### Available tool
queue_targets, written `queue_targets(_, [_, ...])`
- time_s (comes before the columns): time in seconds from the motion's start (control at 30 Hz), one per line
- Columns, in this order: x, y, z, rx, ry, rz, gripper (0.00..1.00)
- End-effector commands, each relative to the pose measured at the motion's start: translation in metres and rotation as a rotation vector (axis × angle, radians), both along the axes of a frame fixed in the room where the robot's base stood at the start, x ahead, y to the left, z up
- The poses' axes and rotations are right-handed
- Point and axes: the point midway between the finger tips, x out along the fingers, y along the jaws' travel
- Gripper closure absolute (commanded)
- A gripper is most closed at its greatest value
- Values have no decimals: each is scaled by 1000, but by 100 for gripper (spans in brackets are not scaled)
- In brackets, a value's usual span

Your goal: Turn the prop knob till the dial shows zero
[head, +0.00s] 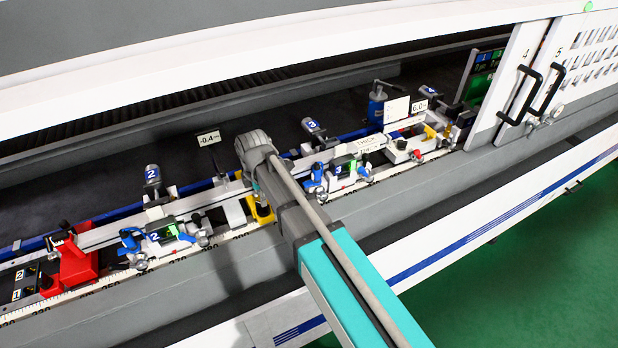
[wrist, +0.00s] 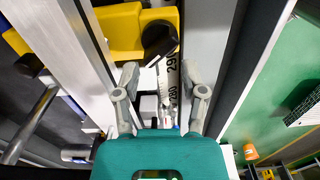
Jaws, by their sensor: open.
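A black knob (wrist: 160,38) sits on a yellow block (wrist: 115,30) in the wrist view; I take it as the prop knob. My gripper (wrist: 160,72) is open, with its two grey fingers spread apart. The knob lies just beyond the fingertips, between their lines, and I see no contact.
A long rail with a scale (wrist: 173,90) runs past the block. Blue clamps (head: 133,240) stand left of my arm, others (head: 316,178) right. A red stop (head: 78,262) is at far left. Another label reads 6.0 (head: 419,106).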

Motion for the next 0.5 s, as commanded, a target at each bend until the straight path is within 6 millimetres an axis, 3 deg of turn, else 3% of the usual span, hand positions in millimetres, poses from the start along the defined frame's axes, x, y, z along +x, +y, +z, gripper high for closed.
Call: queue_targets(0.5, [0,0,47,0,0,-1,46])
